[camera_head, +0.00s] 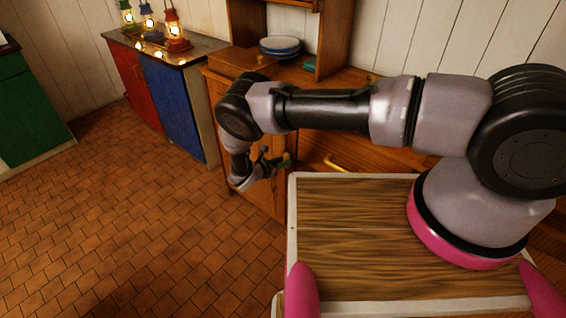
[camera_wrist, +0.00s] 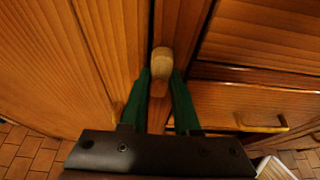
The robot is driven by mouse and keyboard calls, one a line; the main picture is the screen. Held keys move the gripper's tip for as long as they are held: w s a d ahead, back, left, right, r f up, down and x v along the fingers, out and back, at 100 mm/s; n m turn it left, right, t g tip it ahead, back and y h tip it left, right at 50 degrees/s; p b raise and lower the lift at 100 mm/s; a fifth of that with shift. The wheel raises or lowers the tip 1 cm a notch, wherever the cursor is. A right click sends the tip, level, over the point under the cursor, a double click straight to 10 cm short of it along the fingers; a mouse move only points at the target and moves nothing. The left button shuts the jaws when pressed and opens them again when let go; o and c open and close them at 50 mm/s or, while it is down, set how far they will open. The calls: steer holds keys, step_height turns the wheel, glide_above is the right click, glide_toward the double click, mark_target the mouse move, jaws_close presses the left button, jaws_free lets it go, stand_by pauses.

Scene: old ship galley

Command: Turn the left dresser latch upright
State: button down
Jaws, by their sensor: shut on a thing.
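The wooden dresser (camera_head: 297,72) stands beyond my arm, and its left door (camera_wrist: 60,65) fills the left of the wrist view. The left latch (camera_wrist: 161,62) is a small, pale, rounded wooden piece on the narrow post at the door's right edge. In the wrist view its long side runs about in line with the post, close to upright. My gripper (camera_wrist: 161,80) has green fingers, one on each side of the latch, shut on it. In the head view my gripper (camera_head: 284,160) is at the dresser front, partly behind my arm, and the latch cannot be made out there.
Dresser drawers with a brass handle (camera_wrist: 262,122) lie right of the post. Blue-rimmed plates (camera_head: 279,46) are on the dresser top. A red and blue cabinet (camera_head: 172,95) with lit lanterns (camera_head: 174,30) stands at the left. The tiled floor (camera_head: 130,215) is clear.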

steer(key=c, duration=0.6)
jaws_free()
steer(key=shift+c, duration=0.2)
steer(key=shift+a, duration=0.1)
steer(key=v, duration=1)
steer(key=shift+s+a+r, duration=0.2)
steer(key=shift+s, duration=0.1)
